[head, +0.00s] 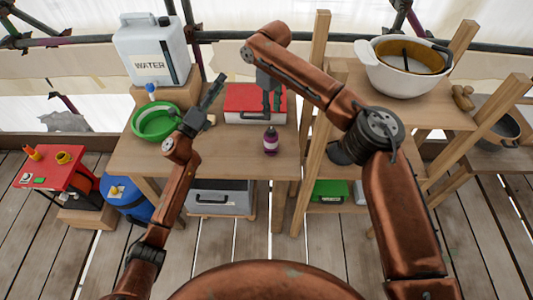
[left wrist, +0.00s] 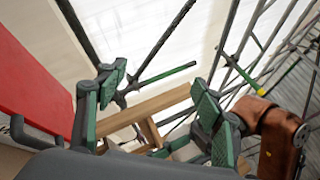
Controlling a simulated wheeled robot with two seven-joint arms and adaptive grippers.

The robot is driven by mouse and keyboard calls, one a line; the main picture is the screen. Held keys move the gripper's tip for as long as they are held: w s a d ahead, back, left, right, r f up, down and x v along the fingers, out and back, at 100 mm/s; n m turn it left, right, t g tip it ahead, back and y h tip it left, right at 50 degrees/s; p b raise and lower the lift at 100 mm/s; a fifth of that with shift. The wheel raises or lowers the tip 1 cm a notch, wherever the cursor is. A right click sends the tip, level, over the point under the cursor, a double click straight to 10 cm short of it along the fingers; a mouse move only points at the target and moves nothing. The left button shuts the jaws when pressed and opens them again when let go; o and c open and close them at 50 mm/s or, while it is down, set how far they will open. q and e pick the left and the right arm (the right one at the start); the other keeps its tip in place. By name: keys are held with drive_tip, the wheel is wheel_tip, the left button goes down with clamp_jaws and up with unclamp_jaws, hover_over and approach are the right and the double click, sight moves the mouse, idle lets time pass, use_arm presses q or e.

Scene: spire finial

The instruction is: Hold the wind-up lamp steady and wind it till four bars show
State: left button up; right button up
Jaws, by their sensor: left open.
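I cannot make out a wind-up lamp or any bars for certain. A small dark purple bottle-like thing (head: 270,142) with a pale label stands upright on the wooden table (head: 235,155), near its front right. My left gripper (head: 214,96) is over the table, left of the red box, its fingers pointing up and away. The left wrist view shows its green-padded fingers (left wrist: 160,86) wide apart with nothing between them. My right gripper (head: 272,108) points down over the red box (head: 240,100), behind the purple thing. Its fingers show apart, with nothing visible between them.
A green bowl (head: 155,134) and a white water container (head: 152,55) stand at the table's left. A white pot (head: 385,78) stands on the higher shelf at right. Wooden posts (head: 308,120) rise beside the table. The table's front middle is clear.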

use_arm(q)
drive_tip(key=s+d+f+m+y, duration=0.1)
drive_tip(key=s+d+f+m, duration=0.1)
drive_tip(key=d+f, duration=0.5)
drive_tip(key=m+y, duration=0.4)
drive_tip(key=m, duration=0.2)
hover_over(269, 147)
drive_tip(key=s, duration=0.1)
drive_tip(key=shift+g, duration=0.4)
drive_tip(key=f, duration=1.1)
drive_tip(key=shift+s+a, duration=0.15)
drive_tip(key=shift+a, duration=0.25)
drive_tip(key=s+f+y, duration=0.1)
drive_tip(key=s+f, duration=0.1)
drive_tip(key=s+f+y, duration=0.1)
drive_tip(key=f, duration=0.1)
drive_tip(key=shift+s+f+y, duration=0.25)
drive_tip(key=shift+s+y, duration=0.05)
drive_tip(key=shift+s, duration=0.05)
drive_tip(key=shift+f, duration=0.3)
drive_tip(key=shift+w, duration=0.35)
drive_tip(key=shift+x, duration=3.45)
drive_tip(key=shift+f, duration=0.15)
drive_tip(key=shift+c, duration=0.5)
drive_tip(key=c, duration=1.3)
